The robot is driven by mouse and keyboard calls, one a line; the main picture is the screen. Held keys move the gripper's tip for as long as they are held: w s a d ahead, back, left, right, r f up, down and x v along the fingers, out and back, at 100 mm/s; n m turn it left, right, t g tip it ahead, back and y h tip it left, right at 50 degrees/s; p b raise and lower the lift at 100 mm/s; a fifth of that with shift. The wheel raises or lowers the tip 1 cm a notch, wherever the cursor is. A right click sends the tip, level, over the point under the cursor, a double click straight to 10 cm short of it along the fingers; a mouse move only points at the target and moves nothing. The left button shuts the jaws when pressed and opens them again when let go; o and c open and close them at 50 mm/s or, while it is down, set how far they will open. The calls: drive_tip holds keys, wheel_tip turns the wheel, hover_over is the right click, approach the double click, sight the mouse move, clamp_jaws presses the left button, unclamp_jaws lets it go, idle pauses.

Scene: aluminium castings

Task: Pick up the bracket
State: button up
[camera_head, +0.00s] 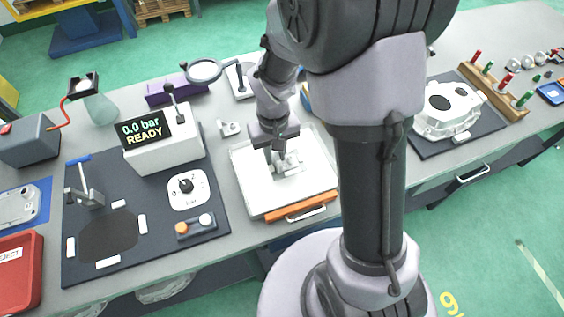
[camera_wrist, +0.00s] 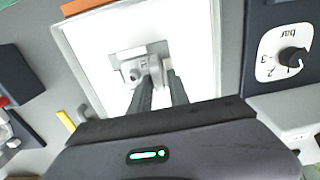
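The bracket (camera_head: 290,163) is a small light-grey metal part lying in a shallow white tray (camera_head: 313,196). In the wrist view the bracket (camera_wrist: 133,71) shows a flat plate, a round boss and an upright part. My gripper (camera_head: 277,158) points down into the tray at the bracket. In the wrist view the two dark fingers of my gripper (camera_wrist: 160,78) are apart, with the upright part of the bracket at or between their tips. Contact on both sides is not clear. The fingers partly hide the bracket's near side.
The pressure unit (camera_head: 163,141) stands further left; a large casting (camera_head: 447,108) is at the right. A magnifier (camera_head: 205,71) stands behind.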

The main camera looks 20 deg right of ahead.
drive_tip(key=shift+r, duration=0.1)
clamp_jaws()
drive_tip(key=shift+r, duration=0.1)
